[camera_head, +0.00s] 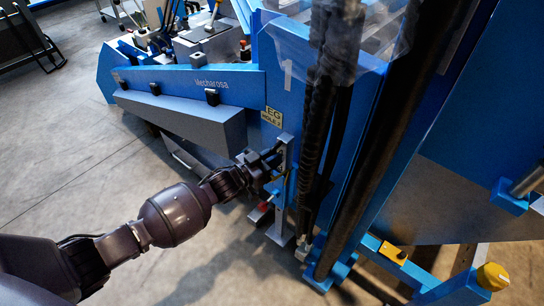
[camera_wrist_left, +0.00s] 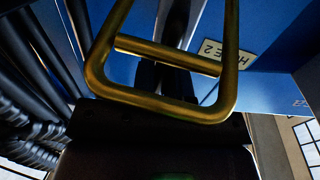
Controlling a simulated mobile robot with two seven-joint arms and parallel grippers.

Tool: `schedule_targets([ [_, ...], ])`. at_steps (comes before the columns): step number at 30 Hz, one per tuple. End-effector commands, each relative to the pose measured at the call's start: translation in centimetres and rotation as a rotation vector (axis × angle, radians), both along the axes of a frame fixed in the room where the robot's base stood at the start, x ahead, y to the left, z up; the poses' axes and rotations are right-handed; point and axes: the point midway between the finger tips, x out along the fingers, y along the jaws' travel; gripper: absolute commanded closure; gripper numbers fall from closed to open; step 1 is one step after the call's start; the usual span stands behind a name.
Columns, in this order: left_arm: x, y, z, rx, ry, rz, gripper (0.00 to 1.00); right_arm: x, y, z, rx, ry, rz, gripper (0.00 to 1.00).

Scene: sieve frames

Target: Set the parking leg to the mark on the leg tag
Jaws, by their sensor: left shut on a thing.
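The parking leg (camera_head: 281,228) is a grey upright bar on the side of the blue machine; its lower end is near the floor. The leg tag (camera_head: 272,116) is a pale yellow plate above it, and I read "HOLE 2" on its lower line. The tag also shows, partly covered, in the left wrist view (camera_wrist_left: 215,56). My left gripper (camera_head: 277,162) is at the upper part of the leg, just below the tag. It is shut on a brass-coloured loop handle (camera_wrist_left: 160,108). The leg's holes and any pin behind the handle are hidden. My right gripper is not in view.
Black hoses (camera_head: 312,150) hang close to the right of the leg. A grey beam (camera_head: 190,121) juts out to the left above my forearm. A red part (camera_head: 259,212) sits low beside the leg. Open concrete floor (camera_head: 60,160) lies to the left.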

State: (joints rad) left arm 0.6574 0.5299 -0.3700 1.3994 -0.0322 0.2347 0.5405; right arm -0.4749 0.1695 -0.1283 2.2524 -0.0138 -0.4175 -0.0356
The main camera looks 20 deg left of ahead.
Motion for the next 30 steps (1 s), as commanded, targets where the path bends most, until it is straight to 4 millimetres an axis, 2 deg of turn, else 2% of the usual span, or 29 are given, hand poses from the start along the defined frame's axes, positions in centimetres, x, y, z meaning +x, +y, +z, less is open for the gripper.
schedule_targets([
  [5, 0.2, 0.0, 2.2, 0.000, -0.009, 0.001, 1.00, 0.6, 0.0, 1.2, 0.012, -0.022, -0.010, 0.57],
  [8, 0.3, 0.0, 4.2, -0.003, -0.019, -0.001, 1.00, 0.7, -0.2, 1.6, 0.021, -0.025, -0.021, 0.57],
  [12, 0.5, 0.0, 7.2, -0.007, -0.029, -0.002, 1.00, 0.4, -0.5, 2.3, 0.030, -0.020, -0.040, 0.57],
  [15, 0.4, 0.0, 8.4, -0.009, -0.027, -0.003, 1.00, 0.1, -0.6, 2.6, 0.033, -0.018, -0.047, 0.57],
  [26, 0.3, 0.0, 7.8, -0.006, -0.013, -0.001, 1.00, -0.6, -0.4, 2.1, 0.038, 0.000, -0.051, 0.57],
  [27, 0.3, 0.0, 7.8, -0.006, -0.013, -0.001, 0.82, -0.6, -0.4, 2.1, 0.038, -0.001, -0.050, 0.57],
  [30, 0.2, 0.0, 7.6, -0.004, -0.010, -0.001, 0.67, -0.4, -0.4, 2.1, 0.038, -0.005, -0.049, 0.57],
])
